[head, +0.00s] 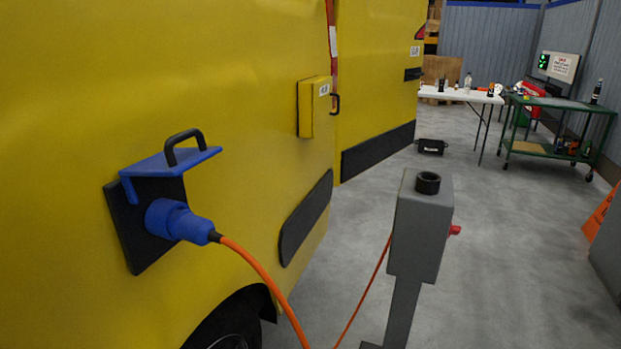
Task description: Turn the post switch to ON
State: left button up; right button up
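The grey post (420,225) stands on the floor just right of the picture's middle. A black round knob (428,183) sits on its top face; I take it for the switch, and no ON or OFF marking can be read. A small red part (454,230) sticks out of the post's right side. A blue plug (177,220) sits in the socket on the yellow vehicle (250,120), under a raised blue flap (170,162) with a black handle. An orange cable (262,275) runs from the plug. Neither of my grippers shows.
A white table (462,95) with bottles and a green cart (560,151) stand at the back right. A black case (431,146) lies on the floor. An orange sign (598,215) is at the right edge. Floor (510,260) right of the post is clear.

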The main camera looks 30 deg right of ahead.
aim_at(454, 230)
jog(key=z, duration=0.55)
jog(key=k, duration=1.3)
jog(key=z, duration=1.25)
jog(key=i, duration=1.5)
jog(key=u, duration=0.55)
jog(key=k, duration=1.2)
jog(key=z, duration=0.8)
jog(key=i, duration=0.85)
jog(key=u, duration=0.65)
jog(key=i, duration=0.65)
jog(key=u, duration=0.75)
